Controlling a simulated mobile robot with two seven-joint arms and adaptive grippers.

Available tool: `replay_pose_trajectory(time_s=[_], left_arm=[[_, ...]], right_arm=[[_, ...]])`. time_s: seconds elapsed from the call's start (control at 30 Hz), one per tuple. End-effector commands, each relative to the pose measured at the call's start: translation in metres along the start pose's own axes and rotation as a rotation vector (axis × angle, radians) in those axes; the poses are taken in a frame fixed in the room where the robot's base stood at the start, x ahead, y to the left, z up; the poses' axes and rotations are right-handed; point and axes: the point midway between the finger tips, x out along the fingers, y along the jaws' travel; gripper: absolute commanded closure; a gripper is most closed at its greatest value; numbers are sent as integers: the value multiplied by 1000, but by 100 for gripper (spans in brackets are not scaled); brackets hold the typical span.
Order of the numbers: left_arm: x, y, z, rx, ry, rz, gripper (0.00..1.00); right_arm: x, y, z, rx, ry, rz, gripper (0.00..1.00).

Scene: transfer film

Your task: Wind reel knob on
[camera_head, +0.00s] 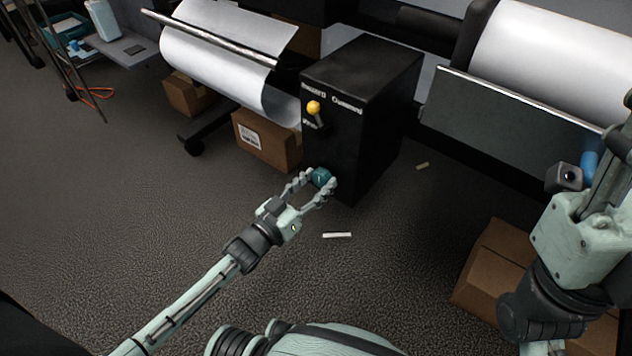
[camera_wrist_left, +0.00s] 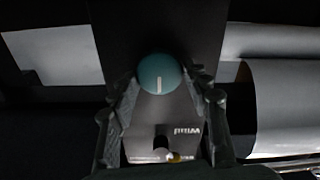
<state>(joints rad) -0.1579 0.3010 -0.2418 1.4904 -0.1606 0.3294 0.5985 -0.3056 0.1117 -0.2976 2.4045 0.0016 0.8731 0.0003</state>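A round teal knob (camera_head: 321,177) with a white mark sits low on the front of a black control box (camera_head: 362,72). In the left wrist view the knob (camera_wrist_left: 159,74) shows between two dark fingers, its mark pointing down in the picture. My left gripper (camera_head: 320,187) is open around the knob, one finger on each side; I cannot tell whether either fingertip touches it. A yellow-tipped lever (camera_head: 313,108) stands out from the box above the knob, beside white lettering. My right arm is at the right edge, and its fingers are not clear to see.
White film rolls hang at the left (camera_head: 215,60) and right (camera_head: 550,60) of the box. Cardboard boxes lie below, one at left (camera_head: 268,140) and one at right (camera_head: 492,272). Small pale strips (camera_head: 337,235) lie on the floor. The carpet at left is clear.

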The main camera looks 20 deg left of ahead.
Motion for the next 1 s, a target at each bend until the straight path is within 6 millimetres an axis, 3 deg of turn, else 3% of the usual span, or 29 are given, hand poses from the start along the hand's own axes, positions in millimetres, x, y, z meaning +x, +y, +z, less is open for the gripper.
replay_pose_trajectory(time_s=[0.03, 0.23, 0.57, 0.83, 1.0], left_arm=[[0, 0, 0, 0, 0, 0, 63], [0, 0, 0, 0, 0, 0, 85], [0, 0, -1, 54, 0, 0, 85], [0, 1, -2, 235, 0, -1, 85], [0, 2, -1, 394, 0, -1, 85]], right_arm=[[0, 0, 0, 0, 0, 0, 60], [0, 0, 0, 0, 1, 0, 60], [3, 0, -2, 0, 4, 1, 60], [2, 1, -5, 2, -10, 20, 60], [2, 0, 13, 9, -108, 28, 60]])
